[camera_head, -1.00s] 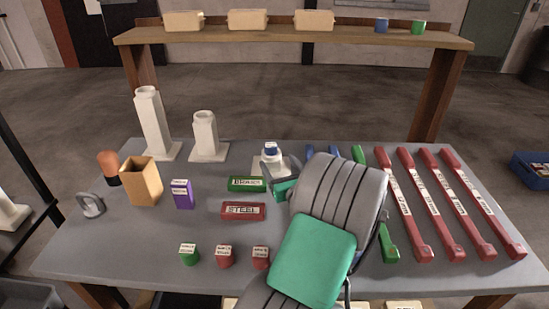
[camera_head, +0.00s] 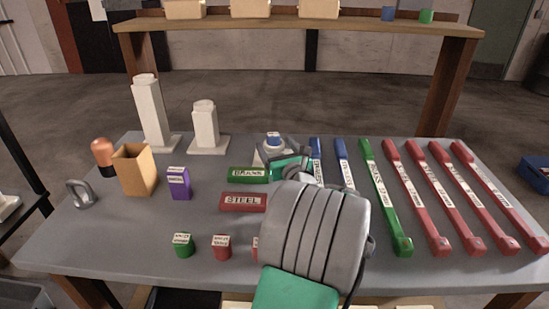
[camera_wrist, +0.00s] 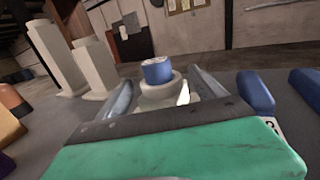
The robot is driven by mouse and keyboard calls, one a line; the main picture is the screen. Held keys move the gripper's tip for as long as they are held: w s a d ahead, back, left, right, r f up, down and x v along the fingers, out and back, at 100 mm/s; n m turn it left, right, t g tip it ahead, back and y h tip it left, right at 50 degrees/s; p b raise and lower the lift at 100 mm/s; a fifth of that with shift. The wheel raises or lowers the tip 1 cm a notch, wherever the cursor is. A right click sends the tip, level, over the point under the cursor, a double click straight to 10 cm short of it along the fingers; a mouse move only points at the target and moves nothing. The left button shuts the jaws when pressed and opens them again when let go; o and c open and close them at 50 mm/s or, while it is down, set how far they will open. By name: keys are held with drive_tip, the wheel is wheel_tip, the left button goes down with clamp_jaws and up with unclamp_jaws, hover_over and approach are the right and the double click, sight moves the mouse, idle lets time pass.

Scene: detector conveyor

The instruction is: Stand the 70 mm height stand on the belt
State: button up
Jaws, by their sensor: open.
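Three pale stands stand upright at the back of the grey table: a tall one (camera_head: 149,110), a middle one (camera_head: 204,126) and a short one (camera_head: 260,158) with a blue cylinder (camera_head: 273,139) on top. I cannot read a height on any of them. My gripper (camera_wrist: 163,88) is open. In the wrist view its fingers lie on either side of the short stand (camera_wrist: 160,88), with the blue cylinder (camera_wrist: 158,70) above and between them. I cannot tell whether either finger touches. My arm partly hides the short stand in the head view. No belt is in view.
Long blue, green (camera_head: 385,198) and red bars (camera_head: 427,198) fill the right side. A tan open box (camera_head: 136,172) and a purple block (camera_head: 178,184) stand left.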

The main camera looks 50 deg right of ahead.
drive_tip(key=x, duration=0.5)
drive_tip(key=shift+w+d, duration=0.1)
drive_tip(key=shift+w, duration=0.05)
drive_tip(key=c, duration=1.6)
clamp_jaws()
drive_tip(key=shift+r, duration=0.15)
